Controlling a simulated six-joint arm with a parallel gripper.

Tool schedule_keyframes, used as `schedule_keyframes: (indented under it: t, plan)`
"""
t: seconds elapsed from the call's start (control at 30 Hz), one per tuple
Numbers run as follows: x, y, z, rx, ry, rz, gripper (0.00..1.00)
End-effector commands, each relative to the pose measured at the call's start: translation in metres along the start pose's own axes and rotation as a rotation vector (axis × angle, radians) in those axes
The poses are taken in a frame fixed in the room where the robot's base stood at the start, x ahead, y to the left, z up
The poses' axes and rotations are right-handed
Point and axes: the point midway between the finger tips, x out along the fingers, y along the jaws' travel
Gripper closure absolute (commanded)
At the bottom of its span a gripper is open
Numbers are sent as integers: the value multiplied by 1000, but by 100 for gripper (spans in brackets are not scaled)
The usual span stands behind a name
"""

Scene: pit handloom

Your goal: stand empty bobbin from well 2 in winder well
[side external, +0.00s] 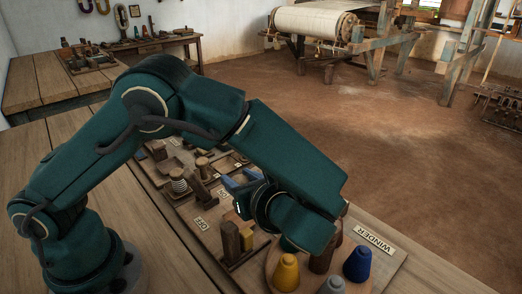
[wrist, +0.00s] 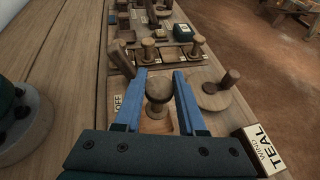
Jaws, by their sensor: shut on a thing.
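My gripper (wrist: 159,74) has blue fingers on either side of a brown wooden bobbin (wrist: 158,88) in the wrist view and is shut on it. The bobbin looks upright, with its round top toward the camera; its lower end is partly hidden. In the side external view my gripper (side external: 242,181) is low over the board, largely covered by my wrist, and the bobbin is hidden. Other wooden bobbins (wrist: 148,51) (wrist: 197,47) stand in a row of wells beyond the fingers. I cannot tell which well is the winder well.
A round wooden base with a post (wrist: 215,92) stands right of my fingers, near a "WIND TEAL" card (wrist: 266,150). Yellow (side external: 286,272) and blue (side external: 358,265) cones stand near the WINDER label (side external: 374,240). Wooden posts (side external: 230,240) rise near the OFF label (side external: 203,222).

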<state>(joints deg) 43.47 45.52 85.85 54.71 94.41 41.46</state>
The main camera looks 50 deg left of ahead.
Motion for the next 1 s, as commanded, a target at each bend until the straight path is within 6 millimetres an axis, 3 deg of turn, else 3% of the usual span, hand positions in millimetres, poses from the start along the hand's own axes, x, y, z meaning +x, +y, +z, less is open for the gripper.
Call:
schedule_keyframes:
  t: [0.2,0.97,1.0]
  plan:
    - [10,1,-24,2,0,1,100]
    - [15,0,-36,0,1,0,100]
    - [15,0,-36,0,2,0,56]
